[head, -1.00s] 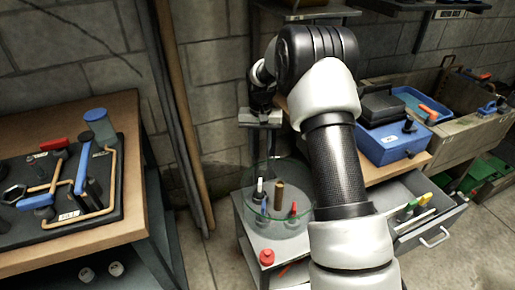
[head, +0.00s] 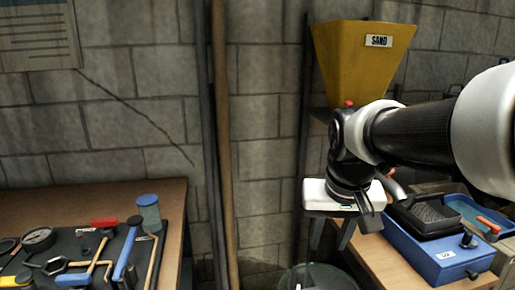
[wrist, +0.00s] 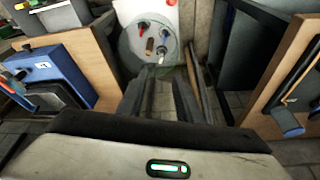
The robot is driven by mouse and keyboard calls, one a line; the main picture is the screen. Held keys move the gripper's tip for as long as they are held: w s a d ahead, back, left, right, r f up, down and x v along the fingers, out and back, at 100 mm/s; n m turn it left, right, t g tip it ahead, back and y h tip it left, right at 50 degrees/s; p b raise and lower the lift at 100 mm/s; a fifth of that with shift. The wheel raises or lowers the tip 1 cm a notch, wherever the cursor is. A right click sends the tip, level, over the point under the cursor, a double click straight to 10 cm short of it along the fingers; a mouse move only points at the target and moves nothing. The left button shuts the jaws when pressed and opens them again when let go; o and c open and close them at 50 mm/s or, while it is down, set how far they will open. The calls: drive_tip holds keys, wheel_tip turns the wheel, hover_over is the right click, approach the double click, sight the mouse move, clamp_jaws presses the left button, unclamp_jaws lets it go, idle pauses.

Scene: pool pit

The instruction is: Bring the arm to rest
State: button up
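My gripper (head: 332,236) is up in the air in front of the stone wall, its white hand level and its dark fingers pointing down. In the wrist view, my gripper (wrist: 160,95) has its two fingers apart, with only floor showing between them. It holds nothing. My arm reaches in from the right side of the head view, with the elbow part large and near the camera.
A tool bench (head: 178,200) stands left, a blue box (head: 428,243) right. A yellow sand hopper (head: 340,60) hangs behind the arm.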

drive_tip(key=s+t, duration=0.2)
drive_tip(key=s, duration=1.1)
wheel_tip(320, 180, up, 23)
drive_tip(key=p, duration=2.3)
drive_tip(key=shift+w+n+p, duration=0.15)
drive_tip(key=shift+n+p, duration=0.15)
drive_tip(key=shift+n, duration=0.1)
